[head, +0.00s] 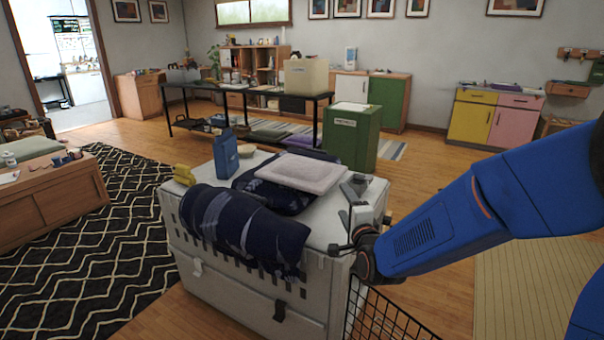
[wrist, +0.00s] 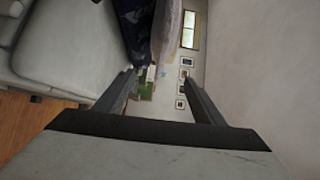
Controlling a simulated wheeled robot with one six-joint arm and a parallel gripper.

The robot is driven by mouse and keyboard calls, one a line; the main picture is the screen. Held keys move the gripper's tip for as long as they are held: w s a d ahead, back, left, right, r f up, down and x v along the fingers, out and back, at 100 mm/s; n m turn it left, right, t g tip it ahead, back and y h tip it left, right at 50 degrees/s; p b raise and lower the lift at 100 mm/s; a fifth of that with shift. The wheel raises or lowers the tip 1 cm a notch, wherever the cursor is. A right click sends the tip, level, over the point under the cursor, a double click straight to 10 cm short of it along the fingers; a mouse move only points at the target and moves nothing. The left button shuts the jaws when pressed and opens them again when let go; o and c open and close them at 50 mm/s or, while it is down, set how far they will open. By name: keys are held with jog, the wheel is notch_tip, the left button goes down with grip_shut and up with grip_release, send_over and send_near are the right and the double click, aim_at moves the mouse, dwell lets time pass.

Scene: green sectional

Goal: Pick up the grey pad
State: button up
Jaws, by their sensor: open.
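The grey pad (head: 300,172) is a flat, pale, rounded cushion. It lies on a folded dark blue patterned cloth (head: 262,190) on top of the white crate (head: 322,232). My gripper (head: 357,188) is just right of the pad, low over the right side of the crate top, apart from it. In the wrist view, which is turned sideways, my gripper (wrist: 157,75) shows two spread fingers with nothing between them. The pad's pale edge (wrist: 168,32) and the dark cloth (wrist: 136,28) show beyond the fingertips.
A rolled dark blue cloth (head: 245,228) hangs over the crate's front edge. A blue carton (head: 226,155), a yellow object (head: 184,174) and a small bowl (head: 246,150) stand behind and left of the pad. A black wire basket (head: 385,315) is below my wrist.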

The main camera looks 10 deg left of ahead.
aim_at(333, 184)
jog(key=x, duration=1.2)
jog(key=shift+w+a+r, duration=0.1)
jog(key=shift+a, duration=0.15)
jog(key=shift+a+x, duration=0.1)
jog(key=shift+x, duration=1.25)
jog(key=shift+a+x, duration=0.15)
jog(key=shift+x, duration=1.15)
jog(key=c, duration=0.9)
